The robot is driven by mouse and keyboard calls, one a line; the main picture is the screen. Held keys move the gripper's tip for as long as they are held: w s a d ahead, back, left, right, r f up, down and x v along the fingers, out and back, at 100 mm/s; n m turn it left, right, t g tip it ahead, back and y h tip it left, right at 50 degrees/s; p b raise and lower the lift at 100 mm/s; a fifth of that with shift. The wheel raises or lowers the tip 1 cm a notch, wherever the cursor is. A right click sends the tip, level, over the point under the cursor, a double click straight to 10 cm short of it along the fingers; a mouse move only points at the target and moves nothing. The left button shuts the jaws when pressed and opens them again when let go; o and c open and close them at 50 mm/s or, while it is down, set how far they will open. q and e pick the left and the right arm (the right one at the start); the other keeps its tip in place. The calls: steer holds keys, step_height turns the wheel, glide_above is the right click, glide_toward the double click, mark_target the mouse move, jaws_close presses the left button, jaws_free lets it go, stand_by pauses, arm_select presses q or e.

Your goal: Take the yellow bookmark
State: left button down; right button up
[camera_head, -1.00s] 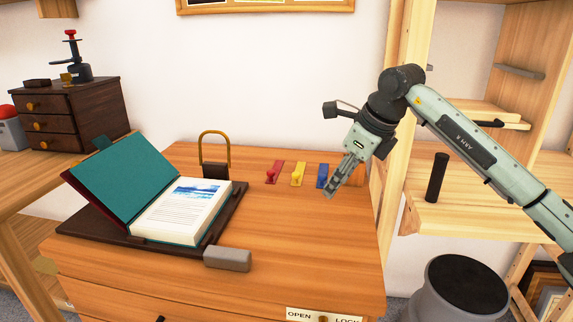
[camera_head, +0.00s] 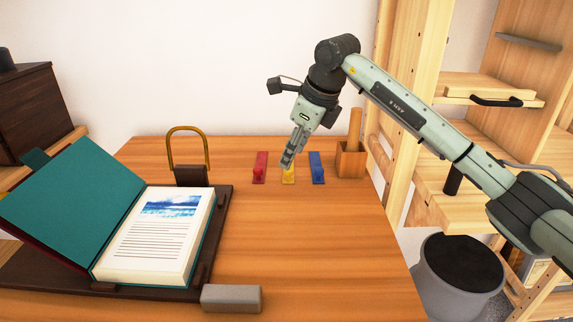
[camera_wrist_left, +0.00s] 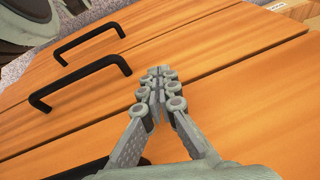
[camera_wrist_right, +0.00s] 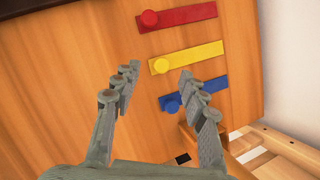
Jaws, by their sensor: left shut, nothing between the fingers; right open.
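The yellow bookmark (camera_head: 289,174) lies flat on the desk top between a red bookmark (camera_head: 259,167) and a blue bookmark (camera_head: 317,168). In the right wrist view the yellow bookmark (camera_wrist_right: 186,58) is a flat strip with a round knob at its left end. My right gripper (camera_head: 287,162) is open and empty above it, covering part of it in the head view. In the right wrist view the right gripper's fingers (camera_wrist_right: 158,80) are apart, with the yellow strip ahead of them. My left gripper (camera_wrist_left: 157,78) is shut and empty in front of wooden drawer fronts.
An open book (camera_head: 155,235) with a teal cover rests on a dark stand at the left. A padlock-like object (camera_head: 190,172) stands behind it. A wooden holder (camera_head: 350,160) is right of the blue bookmark. A grey block (camera_head: 231,298) lies in front. The middle of the desk is clear.

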mark_target(290, 170)
steer(key=x, duration=0.5)
steer(key=shift+w+d+f, duration=0.15)
steer(key=shift+d+f, duration=0.05)
steer(key=shift+d, duration=0.05)
arm_select(q)
steer(key=shift+w+f, duration=0.1)
steer(key=shift+f, duration=0.7)
arm_select(e)
steer(key=shift+c, duration=0.4)
arm_select(q)
steer(key=shift+w+r, duration=0.15)
steer(key=shift+r, duration=0.1)
arm_select(e)
jaws_close()
